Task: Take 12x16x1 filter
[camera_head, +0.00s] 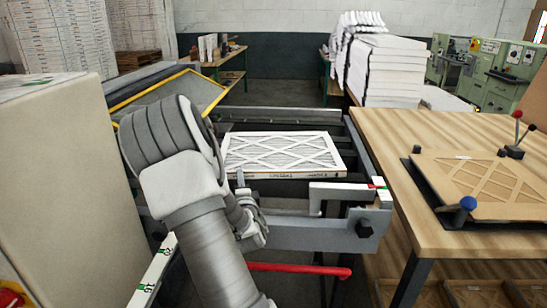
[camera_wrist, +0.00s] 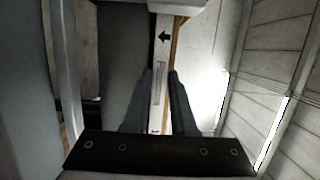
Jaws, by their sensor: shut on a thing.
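The filter (camera_head: 283,150), a flat white pleated panel with a lattice face and a pale frame, lies on the dark conveyor in the head view. Printing shows along its near edge but is too small to read surely. My gripper (camera_head: 241,178) is at the left part of that near edge. In the wrist view, the dark fingers of my gripper (camera_wrist: 160,80) are shut on the filter's narrow edge (camera_wrist: 162,55), which carries a black arrow.
A metal rail (camera_head: 310,236) with a raised bracket crosses in front of the conveyor. A wooden table (camera_head: 400,132) with a lever fixture (camera_head: 485,185) stands at right. A large beige panel (camera_head: 65,180) is close at left. Stacked white filters (camera_head: 385,70) stand behind.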

